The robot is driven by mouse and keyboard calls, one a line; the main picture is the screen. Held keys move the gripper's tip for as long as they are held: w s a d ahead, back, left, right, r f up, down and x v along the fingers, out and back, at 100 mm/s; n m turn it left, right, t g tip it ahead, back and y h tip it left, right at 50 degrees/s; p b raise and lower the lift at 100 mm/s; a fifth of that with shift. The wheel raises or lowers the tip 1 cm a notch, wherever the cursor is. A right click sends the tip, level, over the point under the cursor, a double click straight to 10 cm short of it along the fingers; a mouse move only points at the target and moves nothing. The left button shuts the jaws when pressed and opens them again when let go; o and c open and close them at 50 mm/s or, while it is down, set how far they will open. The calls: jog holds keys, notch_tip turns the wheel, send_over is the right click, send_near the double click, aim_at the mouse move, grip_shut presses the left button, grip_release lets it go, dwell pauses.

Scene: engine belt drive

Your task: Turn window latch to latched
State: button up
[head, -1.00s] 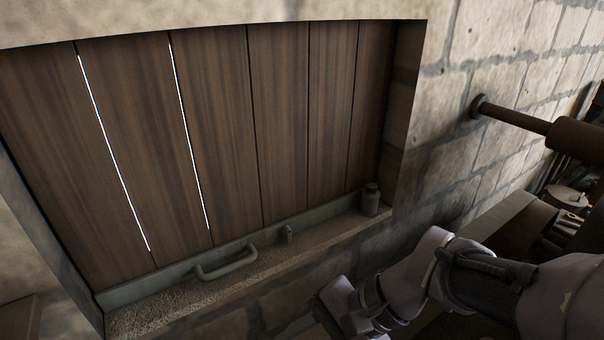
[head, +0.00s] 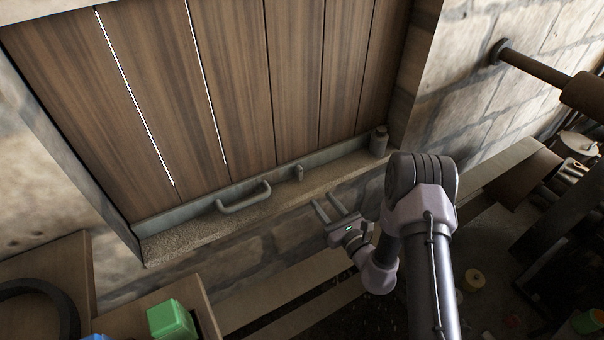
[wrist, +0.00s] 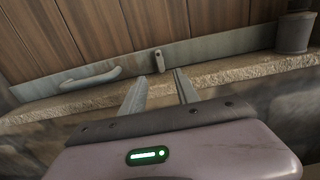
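The window latch (head: 299,173) is a small grey upright piece on the metal rail at the bottom of the wooden shutter (head: 240,90). It also shows in the wrist view (wrist: 159,60), just beyond the fingertips and between their lines. My gripper (head: 334,204) is in front of the stone sill and below the latch, apart from it. In the wrist view my gripper (wrist: 160,80) has its two fingers spread with nothing between them. A grey handle (head: 243,197) is on the same rail, left of the latch.
A small grey jar (head: 379,140) stands at the sill's right end. The stone sill (head: 180,240) juts out below the rail. A dark rod (head: 530,68) sticks out of the wall at right. A green box (head: 171,320) is at lower left.

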aim_at(301, 174)
jog(key=b+x, duration=0.2)
jog(key=x, duration=1.1)
jog(key=shift+a, duration=0.1)
grip_shut()
